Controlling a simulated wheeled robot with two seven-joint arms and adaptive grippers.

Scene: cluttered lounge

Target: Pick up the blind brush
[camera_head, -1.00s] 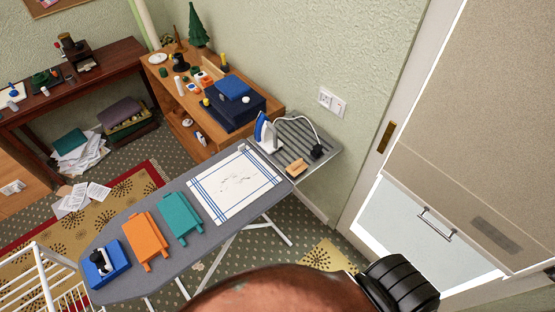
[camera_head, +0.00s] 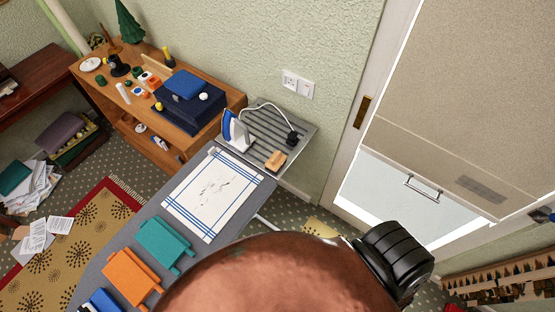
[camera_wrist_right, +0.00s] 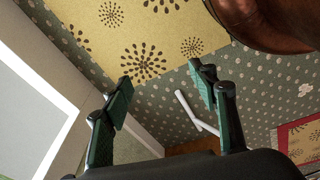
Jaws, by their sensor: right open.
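I cannot tell for certain which thing is the blind brush. A small tan, block-shaped piece (camera_head: 276,160), possibly a brush, lies on the grey ribbed rest at the end of the ironing board (camera_head: 205,256). It is beside a blue and white iron (camera_head: 235,130). My right gripper (camera_wrist_right: 162,80) is open in the right wrist view, with its green-padded fingers apart and nothing between them. Patterned floor and rug lie beyond its fingertips. My left gripper is not in view.
A striped white cloth (camera_head: 213,193), a teal folded piece (camera_head: 165,244) and an orange one (camera_head: 132,278) lie on the board. A cluttered wooden cabinet (camera_head: 118,105) stands behind. A door (camera_head: 380,75) is at right. A low rack (camera_head: 505,284) shows at lower right.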

